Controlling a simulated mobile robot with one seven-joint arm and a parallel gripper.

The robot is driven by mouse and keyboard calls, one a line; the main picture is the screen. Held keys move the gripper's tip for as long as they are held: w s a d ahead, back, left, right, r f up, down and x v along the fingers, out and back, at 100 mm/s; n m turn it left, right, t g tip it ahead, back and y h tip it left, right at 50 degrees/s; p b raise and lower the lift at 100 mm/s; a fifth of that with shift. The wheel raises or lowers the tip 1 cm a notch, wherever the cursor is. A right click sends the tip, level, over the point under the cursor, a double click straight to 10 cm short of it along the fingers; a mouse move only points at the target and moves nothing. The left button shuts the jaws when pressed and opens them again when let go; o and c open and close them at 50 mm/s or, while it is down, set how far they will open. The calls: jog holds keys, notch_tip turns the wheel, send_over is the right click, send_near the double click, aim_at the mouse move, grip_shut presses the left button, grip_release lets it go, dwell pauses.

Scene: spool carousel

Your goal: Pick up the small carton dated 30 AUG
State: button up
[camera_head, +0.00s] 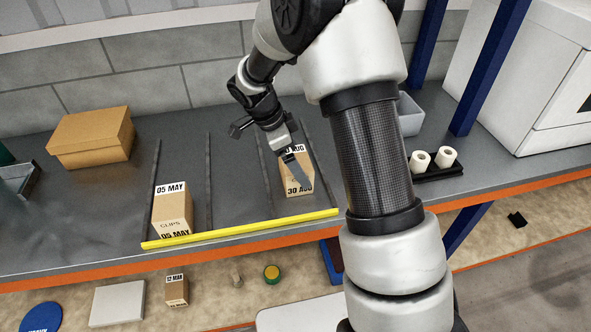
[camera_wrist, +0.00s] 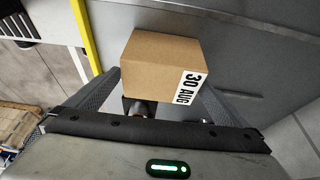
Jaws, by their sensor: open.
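The small carton dated 30 AUG (camera_head: 299,184) stands on the grey shelf in the right lane, behind the yellow front strip. In the wrist view the brown carton (camera_wrist: 158,62) shows its 30 AUG label at its right edge. My gripper (camera_head: 296,165) is at the carton, with a finger in front of part of it. In the wrist view my gripper (camera_wrist: 150,88) is open, with its fingers to either side of the carton's near end. I cannot tell whether they touch it. Part of the top label is hidden by the gripper.
A carton dated 05 MAY (camera_head: 172,212) stands in the left lane. Dark dividers (camera_head: 208,180) separate the lanes, and the yellow strip (camera_head: 240,229) runs along the front. A larger brown box (camera_head: 92,138) stands at the left. A 12 MAR carton (camera_head: 177,290) is lower down.

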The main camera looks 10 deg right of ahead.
jog(key=x, duration=0.4)
jog(key=shift+a+f, duration=0.15)
jog(key=shift+f, duration=0.2)
jog(key=shift+c, duration=0.3)
jog(key=shift+w, duration=0.1)
jog(key=c, duration=1.2)
